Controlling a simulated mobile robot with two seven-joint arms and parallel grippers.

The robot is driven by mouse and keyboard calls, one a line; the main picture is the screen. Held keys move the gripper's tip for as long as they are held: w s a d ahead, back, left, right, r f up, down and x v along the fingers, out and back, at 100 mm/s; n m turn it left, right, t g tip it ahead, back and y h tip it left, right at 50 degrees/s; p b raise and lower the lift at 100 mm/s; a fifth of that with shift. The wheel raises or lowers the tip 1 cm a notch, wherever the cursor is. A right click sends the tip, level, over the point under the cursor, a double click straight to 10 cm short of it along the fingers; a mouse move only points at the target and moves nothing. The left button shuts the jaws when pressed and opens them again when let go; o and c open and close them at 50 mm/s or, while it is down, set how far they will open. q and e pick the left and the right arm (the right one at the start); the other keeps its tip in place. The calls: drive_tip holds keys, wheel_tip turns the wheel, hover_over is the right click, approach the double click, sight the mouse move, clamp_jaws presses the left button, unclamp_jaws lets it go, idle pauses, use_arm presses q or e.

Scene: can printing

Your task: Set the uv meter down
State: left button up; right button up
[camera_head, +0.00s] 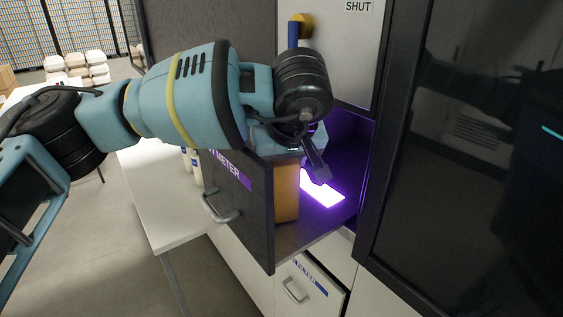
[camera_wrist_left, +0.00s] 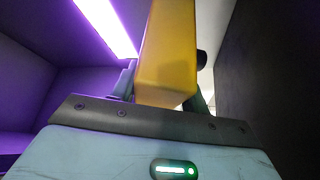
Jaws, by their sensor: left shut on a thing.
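The uv meter is a yellow-orange upright block (camera_head: 286,196) in the head view, inside the open purple-lit compartment just behind its door. It also fills the upper middle of the left wrist view (camera_wrist_left: 166,62). My left gripper (camera_wrist_left: 163,88) is shut on it, with a finger on each side. In the head view my left wrist hides the meter's top and most of the gripper. I cannot tell whether the meter's base touches the compartment floor. My right gripper is in neither view.
The dark door (camera_head: 240,210) labelled METER stands open left of the meter. A bright lit panel (camera_head: 322,188) glows beside the meter. A large dark cabinet (camera_head: 470,170) stands at the right. A white table (camera_head: 165,205) with bottles is at the left. A drawer (camera_head: 310,287) is below.

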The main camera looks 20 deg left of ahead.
use_arm(q)
drive_tip(key=shift+f, duration=0.1)
drive_tip(key=o, duration=1.1)
drive_tip(key=v, duration=1.2)
drive_tip(key=shift+r, duration=0.2)
